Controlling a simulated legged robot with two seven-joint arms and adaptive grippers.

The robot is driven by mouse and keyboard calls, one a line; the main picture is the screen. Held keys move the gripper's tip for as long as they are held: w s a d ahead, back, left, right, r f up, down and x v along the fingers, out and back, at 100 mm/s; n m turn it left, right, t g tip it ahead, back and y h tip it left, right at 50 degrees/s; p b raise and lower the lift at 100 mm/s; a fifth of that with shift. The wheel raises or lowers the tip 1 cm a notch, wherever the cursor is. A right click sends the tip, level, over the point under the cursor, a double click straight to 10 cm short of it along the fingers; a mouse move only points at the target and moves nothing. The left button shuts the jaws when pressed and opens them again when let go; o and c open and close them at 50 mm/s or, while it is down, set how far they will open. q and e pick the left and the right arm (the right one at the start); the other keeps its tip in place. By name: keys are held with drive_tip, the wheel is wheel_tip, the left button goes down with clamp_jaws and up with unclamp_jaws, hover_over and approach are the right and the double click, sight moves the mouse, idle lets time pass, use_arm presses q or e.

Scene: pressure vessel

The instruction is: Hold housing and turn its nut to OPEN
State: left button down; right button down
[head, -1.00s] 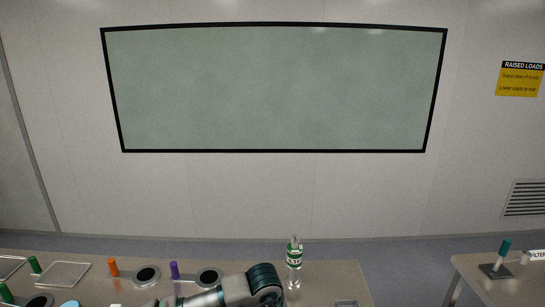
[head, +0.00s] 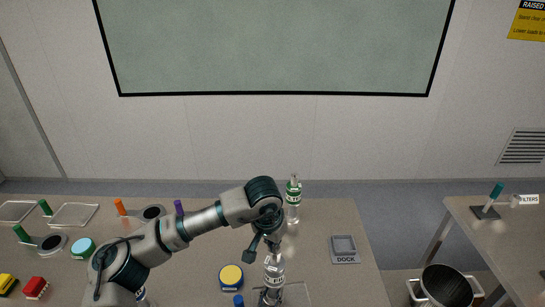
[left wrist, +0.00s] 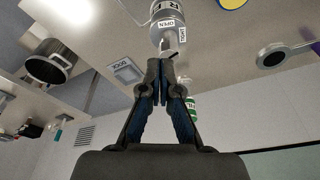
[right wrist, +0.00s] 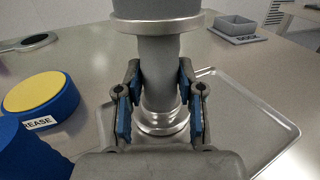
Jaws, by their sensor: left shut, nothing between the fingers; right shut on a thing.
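The housing (head: 274,268) is a silver, upright vessel with a white label, standing over a tray at the front of the table. In the left wrist view its body (left wrist: 168,12) carries an OPEN mark, with a narrower silver end, probably the nut (left wrist: 171,47), close to my left fingertips. My left gripper (head: 253,252) is shut and empty, just beside the housing's top; in the left wrist view its fingertips (left wrist: 163,65) meet. Whether they touch the metal I cannot tell. My right gripper (right wrist: 160,98) is shut on the housing's stem (right wrist: 159,70), below its wide flange.
A blue jar with a yellow lid (head: 231,277) stands left of the housing. A green-labelled bottle (head: 293,200) stands behind. The tray (right wrist: 255,115) lies under the housing. A grey DOCK block (head: 344,248) is to the right. A metal pot (head: 446,287) stands beyond the table's right edge.

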use_arm(q)
drive_tip(key=shift+a, duration=0.1)
use_arm(e)
drive_tip(key=shift+f, duration=0.1)
use_arm(q)
wheel_tip(320, 180, down, 6)
drive_tip(key=w+a, duration=0.1)
drive_tip(key=a, duration=0.1)
drive_tip(key=shift+w, duration=0.35)
drive_tip(key=shift+w+d+f, duration=0.1)
drive_tip(key=shift+w+d, duration=0.05)
drive_tip(key=shift+w, duration=0.05)
idle(0.9)
